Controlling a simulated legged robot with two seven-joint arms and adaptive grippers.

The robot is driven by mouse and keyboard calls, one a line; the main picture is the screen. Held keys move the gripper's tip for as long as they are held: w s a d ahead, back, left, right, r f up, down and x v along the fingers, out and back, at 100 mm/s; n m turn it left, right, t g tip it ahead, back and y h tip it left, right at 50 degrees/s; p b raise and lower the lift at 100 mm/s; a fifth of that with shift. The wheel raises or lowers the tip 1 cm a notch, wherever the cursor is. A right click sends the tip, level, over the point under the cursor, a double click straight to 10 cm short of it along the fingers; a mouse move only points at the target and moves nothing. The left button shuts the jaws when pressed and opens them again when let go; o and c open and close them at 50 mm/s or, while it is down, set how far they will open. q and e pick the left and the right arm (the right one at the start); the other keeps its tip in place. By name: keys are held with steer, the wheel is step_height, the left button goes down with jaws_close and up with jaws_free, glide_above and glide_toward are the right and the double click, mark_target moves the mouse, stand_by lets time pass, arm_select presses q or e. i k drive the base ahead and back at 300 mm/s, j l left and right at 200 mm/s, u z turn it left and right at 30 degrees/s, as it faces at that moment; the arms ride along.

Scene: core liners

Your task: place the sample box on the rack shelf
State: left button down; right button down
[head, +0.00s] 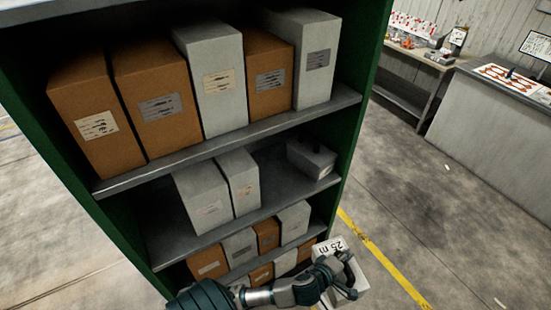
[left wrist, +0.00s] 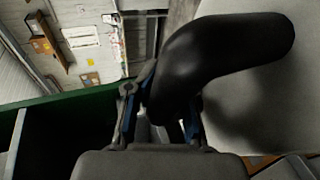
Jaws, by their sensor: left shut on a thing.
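The sample box is a pale box (head: 358,262) with a "25 m" label, low at the right side of the rack in the head view. My left gripper (head: 340,277) is shut on it, its dark fingers over the box's near end. In the left wrist view, a large pale surface (left wrist: 265,110), seemingly the box, fills the right side behind a dark finger. The rack has a green frame and grey shelves (head: 140,182); the held box is outside the frame, in front of the lower right. My right gripper is in neither view.
The top visible shelf holds several brown and white boxes (head: 208,75). The middle shelf has two white boxes (head: 203,195), a small grey box (head: 311,157) and bare space between them. The lower shelves hold smaller boxes (head: 240,247). A workbench (head: 490,130) stands at right beyond open floor.

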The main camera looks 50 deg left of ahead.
mark_target(269, 181)
steer(key=i+l+u, duration=0.15)
steer(key=i+u, duration=0.3)
steer(key=i+l+u, duration=0.2)
steer(key=u, duration=0.25)
steer(key=i+l+u, duration=0.2)
steer(key=l+u, duration=0.25)
steer(key=i+l+u, duration=0.15)
steer(key=l+u, duration=0.35)
steer(key=j, duration=0.05)
